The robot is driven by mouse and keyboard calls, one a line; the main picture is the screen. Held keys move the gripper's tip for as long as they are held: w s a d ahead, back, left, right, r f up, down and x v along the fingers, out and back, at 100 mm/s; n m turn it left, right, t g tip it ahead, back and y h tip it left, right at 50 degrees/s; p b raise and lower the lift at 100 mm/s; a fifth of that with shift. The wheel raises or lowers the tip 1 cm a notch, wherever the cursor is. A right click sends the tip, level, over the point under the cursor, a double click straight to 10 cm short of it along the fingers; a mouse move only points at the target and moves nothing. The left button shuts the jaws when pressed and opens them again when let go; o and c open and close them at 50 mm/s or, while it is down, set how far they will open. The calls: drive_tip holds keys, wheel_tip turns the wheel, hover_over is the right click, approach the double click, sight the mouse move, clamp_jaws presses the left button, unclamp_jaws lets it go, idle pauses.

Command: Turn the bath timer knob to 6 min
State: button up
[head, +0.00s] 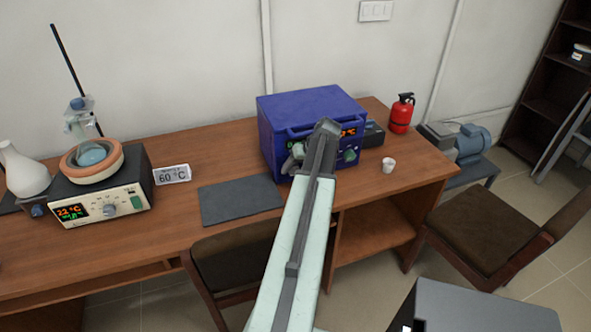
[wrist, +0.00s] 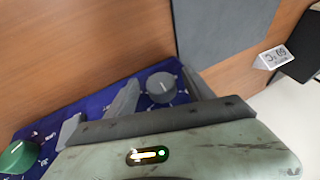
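The green knob also shows there (wrist: 17,157). My gripper (wrist: 160,77) is open, one finger on each side of the grey knob, with gaps visible. In the head view my arm covers part of the panel, and the grey knob's reading is not legible.
A dark grey mat (head: 240,201) and a "60 °C" card (head: 172,174) lie left of the blue unit. A heater (head: 105,195) with a bowl stands farther left. A white cup (head: 388,165) and red extinguisher (head: 401,114) are right. Chairs (head: 490,225) stand in front.

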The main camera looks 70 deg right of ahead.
drive_tip(key=shift+s+r+p, duration=0.1)
drive_tip(key=shift+r+p, duration=0.3)
drive_tip(key=shift+p, duration=0.05)
drive_tip(key=s+a, duration=0.1)
drive_tip(key=s, duration=0.3)
drive_tip(key=s+a, duration=0.1)
drive_tip(key=s, duration=0.7)
drive_tip(key=shift+a+r, duration=0.1)
drive_tip(key=shift+a, duration=0.3)
